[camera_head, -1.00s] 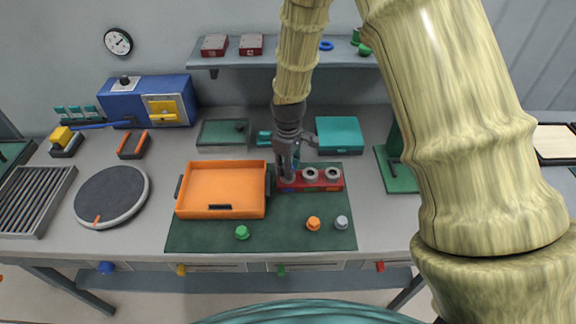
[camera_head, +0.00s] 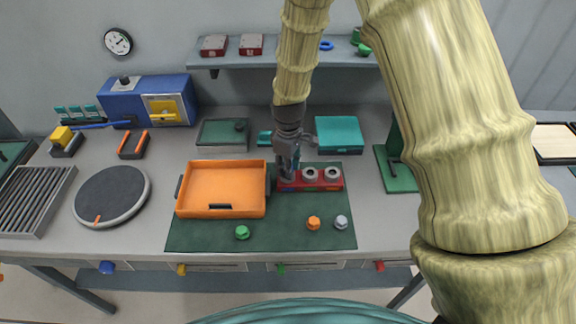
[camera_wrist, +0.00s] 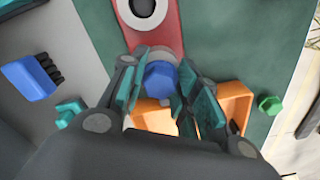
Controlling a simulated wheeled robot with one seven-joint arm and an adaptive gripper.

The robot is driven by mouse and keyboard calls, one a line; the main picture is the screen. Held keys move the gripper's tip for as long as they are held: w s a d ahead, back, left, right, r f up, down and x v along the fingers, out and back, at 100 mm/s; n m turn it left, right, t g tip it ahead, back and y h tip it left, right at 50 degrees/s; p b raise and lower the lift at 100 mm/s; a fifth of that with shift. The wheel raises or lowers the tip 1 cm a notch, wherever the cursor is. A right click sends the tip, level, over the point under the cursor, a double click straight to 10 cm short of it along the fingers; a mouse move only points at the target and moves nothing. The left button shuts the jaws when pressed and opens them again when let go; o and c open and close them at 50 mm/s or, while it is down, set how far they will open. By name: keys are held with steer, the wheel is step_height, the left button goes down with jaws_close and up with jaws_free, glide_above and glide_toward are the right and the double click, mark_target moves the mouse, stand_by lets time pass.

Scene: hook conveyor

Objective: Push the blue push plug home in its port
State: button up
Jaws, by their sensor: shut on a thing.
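A red port block (camera_head: 322,187) stands on the green mat, with two round grey ports showing at its middle and right. The third port, at its left end, is hidden by my gripper (camera_head: 288,172), which is over that end. In the wrist view my gripper (camera_wrist: 163,92) is shut on the blue push plug (camera_wrist: 160,76), which sits between the teal finger pads. The plug is at the near end of the red block (camera_wrist: 157,30). How deep it sits in its port cannot be told.
An orange tray (camera_head: 222,165) lies just left of the block. Green (camera_head: 242,232), orange (camera_head: 313,223) and grey (camera_head: 341,222) plugs stand on the green mat (camera_head: 280,238) in front. A teal box (camera_head: 340,133) is behind to the right.

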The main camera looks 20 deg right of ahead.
steer(key=shift+f, duration=0.25)
steer(key=o, duration=0.9)
step_height(320, 180, up, 12)
steer(key=shift+f, duration=0.1)
stand_by(0.4)
